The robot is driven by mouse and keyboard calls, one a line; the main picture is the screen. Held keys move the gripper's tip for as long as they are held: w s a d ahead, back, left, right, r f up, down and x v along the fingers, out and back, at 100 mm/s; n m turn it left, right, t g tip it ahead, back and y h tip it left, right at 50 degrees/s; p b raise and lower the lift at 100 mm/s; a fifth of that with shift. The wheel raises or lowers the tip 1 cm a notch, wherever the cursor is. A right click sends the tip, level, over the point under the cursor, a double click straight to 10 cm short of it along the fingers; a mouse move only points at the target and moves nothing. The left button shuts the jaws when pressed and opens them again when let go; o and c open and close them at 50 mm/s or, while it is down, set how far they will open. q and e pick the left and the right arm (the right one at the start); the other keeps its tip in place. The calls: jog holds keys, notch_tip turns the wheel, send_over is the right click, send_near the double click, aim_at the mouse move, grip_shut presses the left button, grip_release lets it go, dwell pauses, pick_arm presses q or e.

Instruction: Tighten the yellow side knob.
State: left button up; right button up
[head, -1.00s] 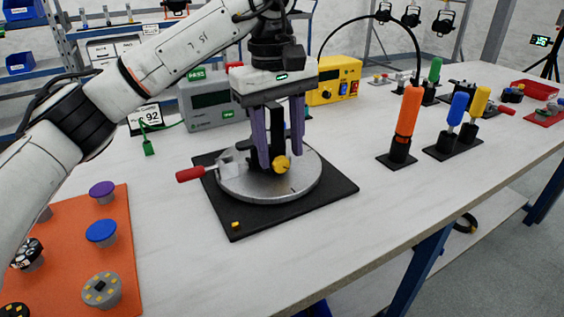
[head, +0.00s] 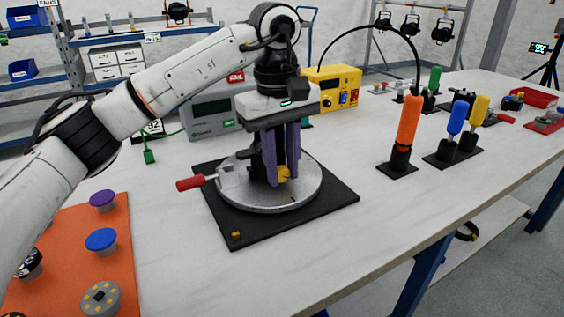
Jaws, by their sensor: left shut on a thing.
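The yellow side knob (head: 283,174) sits low on the fixture at the middle of the round grey metal plate (head: 245,203). The plate lies on a black square base (head: 330,200) on the table. My left gripper (head: 281,178) points down over the plate, its purple fingers around the knob. It is shut on the knob, and the fingers hide part of it. A red-handled lever (head: 190,183) sticks out at the plate's left side. A small yellow piece (head: 236,235) is at the base's front corner. My right gripper is not in view.
An orange mat (head: 95,270) with several round knobs lies at front left. A grey box (head: 208,115) and a yellow box (head: 333,88) stand behind the base. Orange (head: 407,130), blue and yellow upright handles stand at right. The table's front right is clear.

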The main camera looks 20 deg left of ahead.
pick_arm(q)
jog(key=r+p, duration=0.1)
jog(key=p, duration=0.2)
jog(key=shift+w+d+g+y, duration=0.1)
jog(key=shift+g+y, duration=0.2)
jog(key=shift+g, duration=0.1)
jog(key=p, duration=0.3)
jog(key=shift+w+g+y, duration=0.1)
jog(key=shift+g+y, duration=0.2)
jog(key=shift+g, duration=0.1)
jog(key=g+y+p, duration=0.1)
jog(key=p, duration=0.3)
jog(key=shift+w+d+f, duration=0.1)
jog(key=shift+d+f, duration=0.05)
jog(key=shift+w+f+g+y+p, duration=0.1)
jog(key=shift+f+g+y+p, duration=0.35)
jog(key=shift+g+p, duration=0.35)
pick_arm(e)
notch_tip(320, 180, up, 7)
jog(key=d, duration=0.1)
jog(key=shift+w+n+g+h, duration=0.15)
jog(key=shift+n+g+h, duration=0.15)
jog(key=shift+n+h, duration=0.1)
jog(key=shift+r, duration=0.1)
pick_arm(q)
jog(key=o, duration=1.1)
jog(key=shift+r, duration=0.1)
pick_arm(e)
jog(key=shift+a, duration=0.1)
